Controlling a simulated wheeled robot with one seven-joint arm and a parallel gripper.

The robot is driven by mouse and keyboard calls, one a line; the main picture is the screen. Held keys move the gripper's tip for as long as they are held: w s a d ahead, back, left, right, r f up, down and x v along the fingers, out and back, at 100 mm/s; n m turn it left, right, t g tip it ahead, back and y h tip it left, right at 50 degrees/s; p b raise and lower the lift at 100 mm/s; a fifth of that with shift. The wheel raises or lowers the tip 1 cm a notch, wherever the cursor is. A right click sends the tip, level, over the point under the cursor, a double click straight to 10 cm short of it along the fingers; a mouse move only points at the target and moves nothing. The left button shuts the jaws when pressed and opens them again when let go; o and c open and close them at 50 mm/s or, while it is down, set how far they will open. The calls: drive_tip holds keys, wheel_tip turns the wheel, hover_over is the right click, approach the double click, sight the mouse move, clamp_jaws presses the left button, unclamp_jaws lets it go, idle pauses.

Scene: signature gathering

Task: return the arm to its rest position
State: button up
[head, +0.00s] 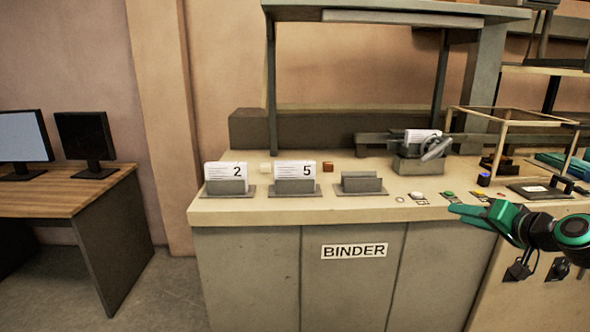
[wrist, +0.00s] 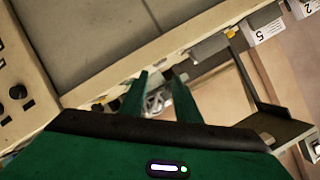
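My gripper (head: 456,213) has green fingers and reaches in from the right of the head view, over the front of the binder counter. In the wrist view my gripper (wrist: 161,74) shows two green fingers with a gap between them. It is open and nothing is held in it. My arm extends from the right edge of the head view.
The counter (head: 355,212) bears card holders with cards "2" (head: 227,172) and "5" (head: 296,170), an empty holder (head: 361,184) and a binding device (head: 421,160). Coloured buttons (head: 448,194) lie near my fingers. A wire frame (head: 508,119) stands right.

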drive_tip(key=s+a+f+n+g+h, duration=0.1)
drive_tip(key=s+a+f+n+g, duration=0.15)
drive_tip(key=s+f+g, duration=0.65)
drive_tip(key=s+d+r+m+g+h, duration=0.1)
drive_tip(key=s+m+g, duration=0.2)
drive_tip(key=s, duration=2.1)
drive_tip(key=shift+g+h, duration=0.4)
drive_tip(key=shift+g, duration=0.5)
drive_tip(key=shift+d, duration=0.1)
drive_tip(key=shift+w+f, duration=0.25)
drive_tip(key=shift+w, duration=0.35)
